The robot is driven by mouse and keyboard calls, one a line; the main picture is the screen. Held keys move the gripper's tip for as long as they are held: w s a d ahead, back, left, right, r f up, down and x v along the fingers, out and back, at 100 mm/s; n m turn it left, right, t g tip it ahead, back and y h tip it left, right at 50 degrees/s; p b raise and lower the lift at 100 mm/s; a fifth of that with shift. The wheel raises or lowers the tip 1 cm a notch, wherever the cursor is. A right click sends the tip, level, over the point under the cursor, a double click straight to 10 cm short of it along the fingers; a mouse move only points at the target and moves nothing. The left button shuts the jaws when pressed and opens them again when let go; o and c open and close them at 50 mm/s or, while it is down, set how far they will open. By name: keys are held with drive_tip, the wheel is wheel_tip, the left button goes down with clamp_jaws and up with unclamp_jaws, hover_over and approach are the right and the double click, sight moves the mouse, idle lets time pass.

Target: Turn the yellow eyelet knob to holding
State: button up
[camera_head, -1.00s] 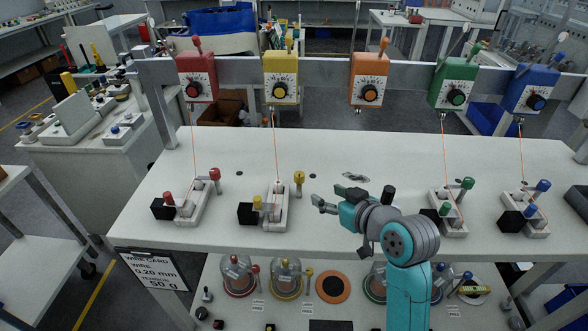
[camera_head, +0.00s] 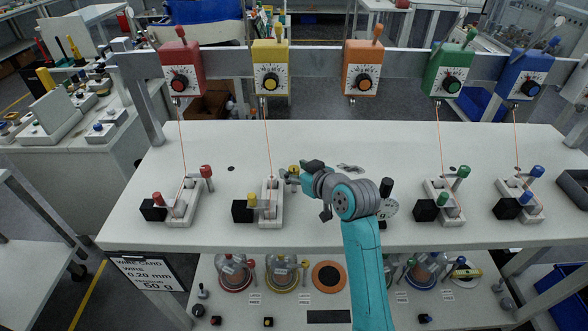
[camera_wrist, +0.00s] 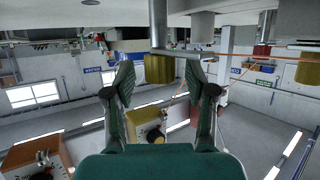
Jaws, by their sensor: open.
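The yellow eyelet knob (camera_head: 293,169) stands upright on a metal post at the right of the white yellow-marked fixture (camera_head: 271,212) on the table. In the wrist view the yellow knob (camera_wrist: 160,69) is roughly midway between my fingertips. My gripper (camera_wrist: 160,80) is open, with a finger on each side of the knob; I see gaps, so it does not appear gripped. In the head view my gripper (camera_head: 299,173) is right at the knob and partly hides it. I cannot read whether the knob sits at holding.
A second yellow knob (camera_head: 252,200) is on the same fixture, near a black block (camera_head: 242,211). A thin wire runs up to the yellow tension box (camera_head: 270,70). The red fixture (camera_head: 184,208) stands to the left, green (camera_head: 444,208) to the right. The table (camera_head: 330,145) behind is mostly clear.

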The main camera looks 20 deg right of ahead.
drive_tip(key=shift+w+a+f, duration=0.1)
drive_tip(key=shift+w+f, duration=0.1)
drive_tip(key=shift+w, duration=0.2)
clamp_jaws()
drive_tip(key=shift+m+h, duration=0.3)
drive_tip(key=shift+h, duration=0.1)
drive_tip(key=m+h, duration=0.4)
drive_tip(key=shift+a+h, duration=0.2)
drive_tip(key=shift+h, duration=0.1)
drive_tip(key=shift+d+m+g+h, duration=0.1)
drive_tip(key=shift+m+g+h, duration=0.4)
drive_tip(key=shift+m+h, duration=1.75)
drive_tip(key=shift+h, duration=0.35)
